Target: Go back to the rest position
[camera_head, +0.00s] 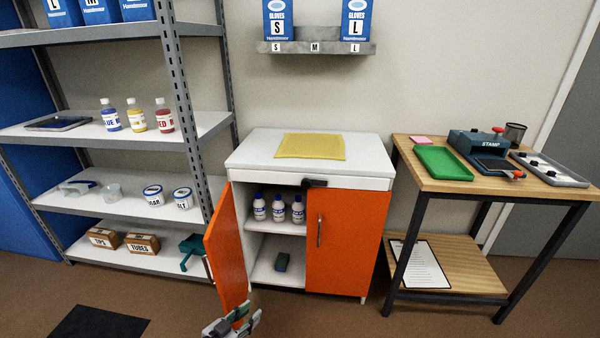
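My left gripper (251,311) is at the bottom edge of the camera_head view, low in front of the white cabinet (290,150). Its two fingers look parted, with nothing seen between them. It is just below and beside the lower end of the cabinet's open left orange door (226,250); I cannot tell whether it touches the door. The right orange door (345,243) is shut. My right gripper is out of view.
Inside the cabinet stand white bottles (279,209) and a small dark green block (282,262). A grey shelf rack (130,208) is on the left; a wooden table (440,186) with a green tray (443,163) is on the right. The brown floor before them looks mostly free.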

